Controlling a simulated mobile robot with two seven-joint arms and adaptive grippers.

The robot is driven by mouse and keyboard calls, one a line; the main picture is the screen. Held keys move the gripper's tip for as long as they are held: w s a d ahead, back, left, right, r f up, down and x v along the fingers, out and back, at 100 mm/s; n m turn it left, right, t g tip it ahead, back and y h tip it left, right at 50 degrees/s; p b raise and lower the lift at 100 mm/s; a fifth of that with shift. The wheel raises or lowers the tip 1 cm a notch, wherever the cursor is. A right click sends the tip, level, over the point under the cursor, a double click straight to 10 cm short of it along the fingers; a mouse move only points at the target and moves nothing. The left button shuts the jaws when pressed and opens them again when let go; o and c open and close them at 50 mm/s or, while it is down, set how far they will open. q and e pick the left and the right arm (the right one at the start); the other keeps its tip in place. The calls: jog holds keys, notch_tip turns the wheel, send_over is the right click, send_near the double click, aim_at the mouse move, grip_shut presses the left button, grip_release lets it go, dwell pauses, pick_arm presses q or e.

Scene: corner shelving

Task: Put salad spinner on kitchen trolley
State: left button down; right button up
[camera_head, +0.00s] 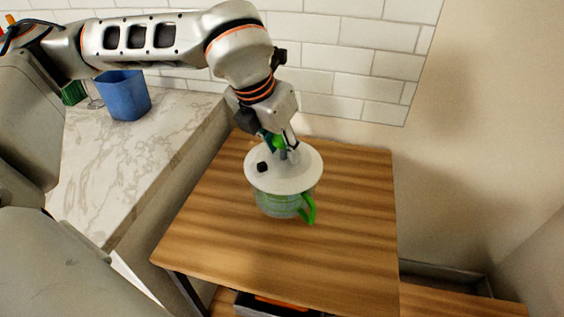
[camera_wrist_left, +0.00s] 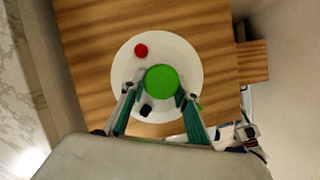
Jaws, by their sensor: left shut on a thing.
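The salad spinner (camera_head: 280,203) has a clear bowl with a green handle, a round white lid and a green knob on top. It is over the middle of the wooden top of the kitchen trolley (camera_head: 355,240); I cannot tell if it touches the wood. My left gripper (camera_head: 285,150) comes down from above and is shut on the green knob. In the left wrist view the fingers (camera_wrist_left: 158,92) lie on both sides of the green knob, above the white lid (camera_wrist_left: 188,60), which has a red and a black button. My right gripper is not in view.
A marble counter (camera_head: 140,150) stands left of the trolley, with a blue container (camera_head: 123,95) at its back. A tiled wall is behind. Bare wood surrounds the spinner. A lower shelf with a dark tray (camera_head: 265,305) shows below the trolley's front edge.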

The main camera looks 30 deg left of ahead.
aim_at(281, 160)
pick_arm(q)
jog(key=shift+f, duration=2.1)
jog(key=shift+f+b, duration=0.15)
jog(key=shift+b, duration=0.15)
jog(key=c, duration=1.5)
grip_release()
jog(key=shift+r, duration=0.3)
jog(key=p+v, duration=0.1)
jog(key=v, duration=1)
jog(key=shift+s, duration=0.1)
jog(key=shift+s+r, duration=0.15)
jog(key=shift+r, duration=0.15)
